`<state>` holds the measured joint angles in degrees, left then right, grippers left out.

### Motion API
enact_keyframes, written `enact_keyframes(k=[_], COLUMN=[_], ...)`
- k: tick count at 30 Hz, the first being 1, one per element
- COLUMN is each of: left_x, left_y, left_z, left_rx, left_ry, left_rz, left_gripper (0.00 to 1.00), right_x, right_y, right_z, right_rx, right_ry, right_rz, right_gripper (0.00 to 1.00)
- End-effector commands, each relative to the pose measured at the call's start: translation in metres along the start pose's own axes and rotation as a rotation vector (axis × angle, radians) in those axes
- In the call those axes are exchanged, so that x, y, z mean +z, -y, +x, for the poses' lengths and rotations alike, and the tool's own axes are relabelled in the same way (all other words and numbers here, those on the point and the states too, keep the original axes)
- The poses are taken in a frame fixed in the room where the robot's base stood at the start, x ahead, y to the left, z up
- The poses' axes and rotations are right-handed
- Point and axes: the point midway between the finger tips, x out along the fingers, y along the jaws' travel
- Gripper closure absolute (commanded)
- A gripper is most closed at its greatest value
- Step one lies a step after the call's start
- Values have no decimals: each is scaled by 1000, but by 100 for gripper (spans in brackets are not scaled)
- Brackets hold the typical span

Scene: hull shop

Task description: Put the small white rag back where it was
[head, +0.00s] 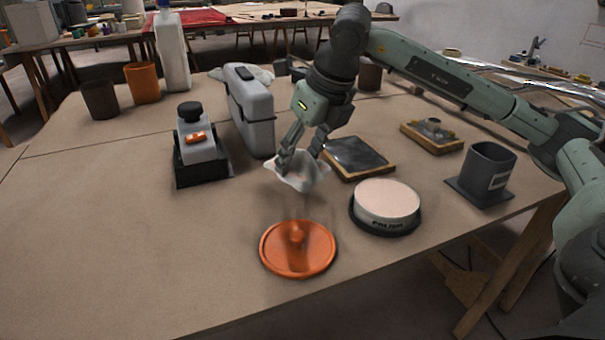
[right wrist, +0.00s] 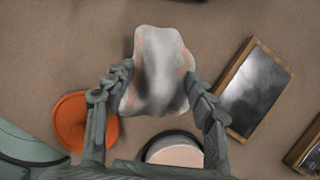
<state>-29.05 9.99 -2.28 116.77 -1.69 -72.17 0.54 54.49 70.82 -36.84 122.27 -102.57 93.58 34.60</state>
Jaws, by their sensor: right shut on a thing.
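The small white rag (head: 300,172) has faint orange stains. My right gripper (head: 302,155) is shut on it and holds it above the table, behind the orange lid (head: 298,249) in the head view. In the right wrist view the rag (right wrist: 158,72) sits between the two fingers of my right gripper (right wrist: 160,88). Its lower edge hangs free over the table. My left gripper is not in view.
A round pad in a dark holder (head: 387,205), a dark framed plate (head: 357,158) and a dark grey cup on a base (head: 487,170) stand to the right. A grey case (head: 250,110) and a small device (head: 197,145) stand to the left. The table's front left is clear.

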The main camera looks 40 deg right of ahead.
Motion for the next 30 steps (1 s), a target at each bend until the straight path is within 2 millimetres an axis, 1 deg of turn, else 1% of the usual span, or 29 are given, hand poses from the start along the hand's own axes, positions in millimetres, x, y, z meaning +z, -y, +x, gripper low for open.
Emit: enact_keyframes(k=[1,4,9,12,23,27,28,30], left_x=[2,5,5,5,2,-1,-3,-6], left_y=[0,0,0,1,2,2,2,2], left_z=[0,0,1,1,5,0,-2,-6], left_rx=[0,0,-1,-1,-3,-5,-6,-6], left_ry=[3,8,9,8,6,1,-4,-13], left_rz=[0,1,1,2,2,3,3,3], left_gripper=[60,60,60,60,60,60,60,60], right_x=[-1,-2,-12,-16,-16,-17,-17,-17], right_y=[4,8,8,7,7,7,7,7], right_z=[2,7,30,39,43,44,44,44], right_rx=[0,0,0,1,1,1,1,1], right_ry=[0,-1,-3,-1,1,1,1,1], right_rz=[1,-1,-2,-1,-1,-1,-1,-1], right_gripper=[71,71,71,71,71,71,43,34])
